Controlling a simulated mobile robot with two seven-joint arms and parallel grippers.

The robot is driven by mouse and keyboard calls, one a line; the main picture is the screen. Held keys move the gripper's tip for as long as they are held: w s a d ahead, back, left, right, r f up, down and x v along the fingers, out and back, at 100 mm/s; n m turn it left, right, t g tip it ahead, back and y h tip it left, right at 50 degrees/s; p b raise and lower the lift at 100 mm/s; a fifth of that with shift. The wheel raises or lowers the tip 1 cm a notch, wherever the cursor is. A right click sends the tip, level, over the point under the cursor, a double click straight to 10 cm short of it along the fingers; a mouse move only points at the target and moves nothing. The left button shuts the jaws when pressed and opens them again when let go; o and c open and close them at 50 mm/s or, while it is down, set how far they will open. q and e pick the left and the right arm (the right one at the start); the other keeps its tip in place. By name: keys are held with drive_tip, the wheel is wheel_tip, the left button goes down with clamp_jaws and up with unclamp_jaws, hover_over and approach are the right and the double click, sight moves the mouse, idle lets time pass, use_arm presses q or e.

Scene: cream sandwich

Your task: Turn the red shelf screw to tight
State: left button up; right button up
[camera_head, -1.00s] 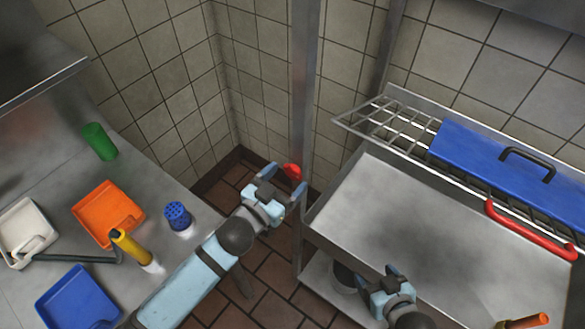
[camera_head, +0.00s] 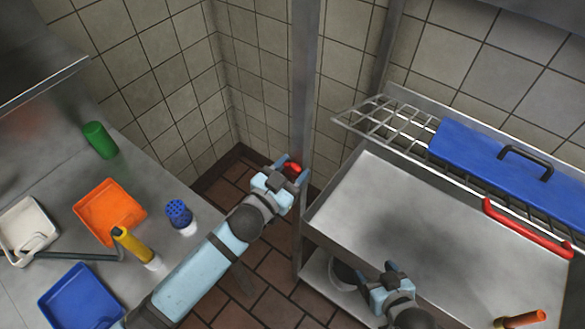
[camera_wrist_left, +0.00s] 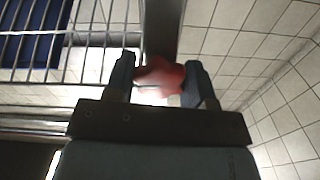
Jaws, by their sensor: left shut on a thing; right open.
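The red shelf screw (camera_head: 292,167) sits against the upright metal post (camera_head: 305,100) at the left end of the steel shelf unit. It also shows in the left wrist view (camera_wrist_left: 160,76) as a red lobed knob. My left gripper (camera_head: 290,169) is shut on the red screw, with one finger on each side of it. The gripper partly hides the screw in the head view. My right gripper (camera_head: 393,277) is open and empty, in front of the steel shelf unit's lower part.
A blue lidded box (camera_head: 480,155) and a red handle (camera_head: 525,230) are at the wire rack on the right. The steel shelf top (camera_head: 400,215) is mostly bare.

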use_arm(q)
drive_tip(key=shift+m, duration=0.8)
drive_tip(key=o, duration=0.9)
drive_tip(key=b+v, duration=0.2)
drive_tip(key=v, duration=1.2)
